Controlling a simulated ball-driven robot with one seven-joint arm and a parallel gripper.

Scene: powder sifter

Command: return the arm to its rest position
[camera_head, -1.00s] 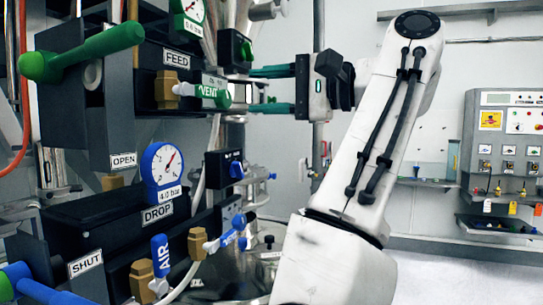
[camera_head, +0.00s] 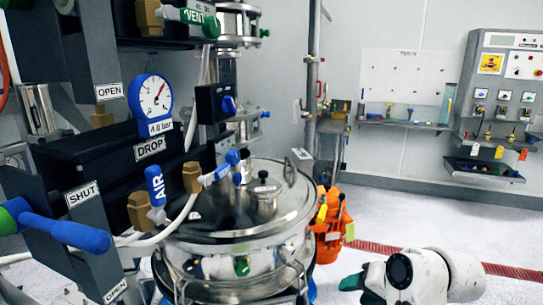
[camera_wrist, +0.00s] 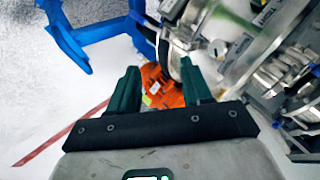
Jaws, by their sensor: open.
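My arm (camera_head: 435,276) is folded low at the bottom right of the head view, with its white links bunched together. The green fingertips of my gripper (camera_head: 350,282) show at its left side, partly cut off by the lower edge. In the wrist view my gripper (camera_wrist: 160,67) has its two green fingers spread apart with nothing between them. An orange device (camera_wrist: 163,88) shows on the floor beyond the fingers, well away from them.
A steel vessel (camera_head: 238,238) stands left of my arm, and the orange device (camera_head: 331,225) is behind it. A blue frame (camera_wrist: 68,38) shows upper left in the wrist view. A control panel (camera_head: 507,85) and shelf (camera_head: 405,123) are at the back wall. White floor lies open at right.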

